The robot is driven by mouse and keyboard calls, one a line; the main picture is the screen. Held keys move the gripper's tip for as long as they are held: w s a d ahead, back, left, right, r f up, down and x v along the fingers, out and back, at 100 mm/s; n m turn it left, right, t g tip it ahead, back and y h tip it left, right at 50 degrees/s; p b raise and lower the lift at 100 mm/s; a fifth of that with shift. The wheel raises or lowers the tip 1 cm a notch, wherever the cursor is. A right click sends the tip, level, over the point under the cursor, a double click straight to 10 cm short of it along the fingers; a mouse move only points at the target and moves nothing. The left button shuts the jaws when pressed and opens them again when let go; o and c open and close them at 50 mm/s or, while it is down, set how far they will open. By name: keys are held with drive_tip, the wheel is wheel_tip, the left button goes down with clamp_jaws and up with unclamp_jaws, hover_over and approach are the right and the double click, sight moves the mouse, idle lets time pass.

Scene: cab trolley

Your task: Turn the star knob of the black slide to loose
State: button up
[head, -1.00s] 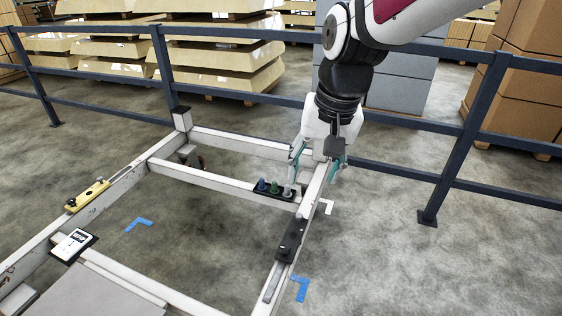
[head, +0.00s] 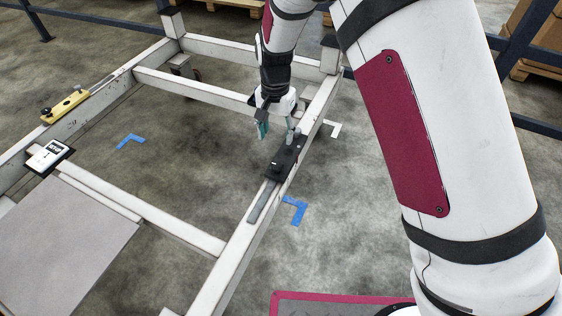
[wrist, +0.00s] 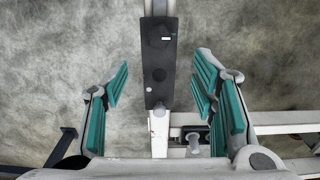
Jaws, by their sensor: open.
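The black slide (head: 284,160) sits on the right-hand white rail of the frame. In the wrist view the black slide (wrist: 155,92) runs up the middle, with a dark raised round part, seemingly the star knob (wrist: 160,37), toward its top and a small white mark beside it. A smaller dark round spot lies lower on the slide. My gripper (head: 277,132) is above the far end of the slide, pointing down. In the wrist view its teal-padded fingers stand wide apart on either side of the slide, with nothing between them touching the pads.
A yellow slide with black knobs (head: 64,106) is on the left rail. A grey post (wrist: 193,144) shows by the right finger. A grey panel (head: 65,235) fills the lower left. Blue railing stands behind.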

sight(277, 165)
wheel_tip(277, 165, down, 13)
drive_tip(key=b, duration=0.4)
drive_tip(key=shift+r+b, duration=0.1)
drive_tip(key=shift+b, duration=0.25)
drive_tip(key=c, duration=1.1)
